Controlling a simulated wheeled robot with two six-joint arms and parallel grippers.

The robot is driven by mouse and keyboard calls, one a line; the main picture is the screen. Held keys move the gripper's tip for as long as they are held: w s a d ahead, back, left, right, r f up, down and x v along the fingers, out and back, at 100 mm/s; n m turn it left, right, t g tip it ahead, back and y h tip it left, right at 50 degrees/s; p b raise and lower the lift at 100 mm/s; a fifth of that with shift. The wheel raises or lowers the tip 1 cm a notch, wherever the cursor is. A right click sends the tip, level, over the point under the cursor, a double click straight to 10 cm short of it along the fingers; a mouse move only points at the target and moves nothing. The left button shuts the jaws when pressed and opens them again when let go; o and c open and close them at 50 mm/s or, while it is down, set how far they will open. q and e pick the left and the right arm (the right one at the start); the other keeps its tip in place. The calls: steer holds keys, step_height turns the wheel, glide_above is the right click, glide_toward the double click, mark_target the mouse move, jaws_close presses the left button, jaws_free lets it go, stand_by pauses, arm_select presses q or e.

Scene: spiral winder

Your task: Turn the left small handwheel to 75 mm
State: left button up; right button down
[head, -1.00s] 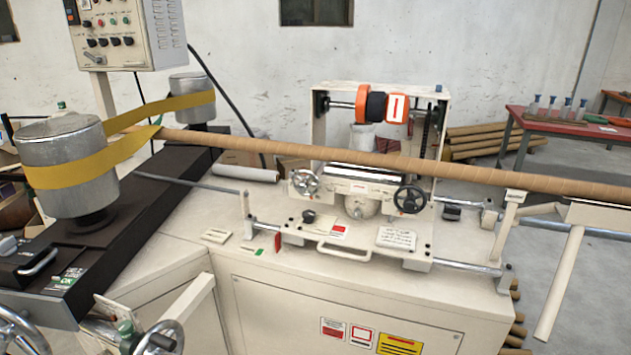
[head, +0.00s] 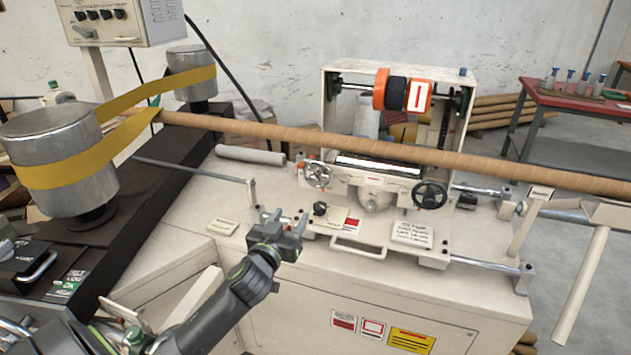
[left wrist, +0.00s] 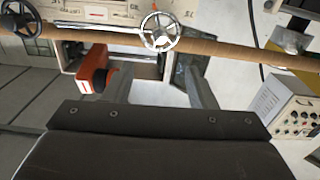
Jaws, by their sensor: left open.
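The left small handwheel (head: 318,174), silver with spokes, is on the front of the cream carriage below the brown tube. It also shows in the left wrist view (left wrist: 160,32), at top centre. A similar black handwheel (head: 430,195) is to its right, and at the upper left of the left wrist view (left wrist: 20,18). My left gripper (head: 289,219) is open and empty, in front of and below the silver handwheel, apart from it. Its two grey fingers (left wrist: 158,88) show in the left wrist view. No millimetre reading is legible. My right gripper is not in view.
The long brown tube (head: 390,153) runs across above the handwheels. A front handle (head: 358,250) and a rail (head: 480,264) lie right of my gripper. A yellow belt (head: 50,172) wraps metal drums at left. A red table (head: 580,104) stands at the back right.

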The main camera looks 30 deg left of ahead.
mark_target(311, 183)
arm_select(q)
steer(key=p+x, duration=0.2)
steer(key=x, duration=1.4)
steer(key=shift+w, duration=0.15)
steer(key=c, duration=1)
steer(key=shift+o, duration=0.2)
steer(key=shift+m, duration=0.3)
steer(key=m, duration=1.1)
steer(key=shift+a+r+p, duration=0.1)
steer(key=shift+p, duration=0.25)
steer(key=shift+m+p, duration=0.4)
steer(key=shift+m, duration=1.8)
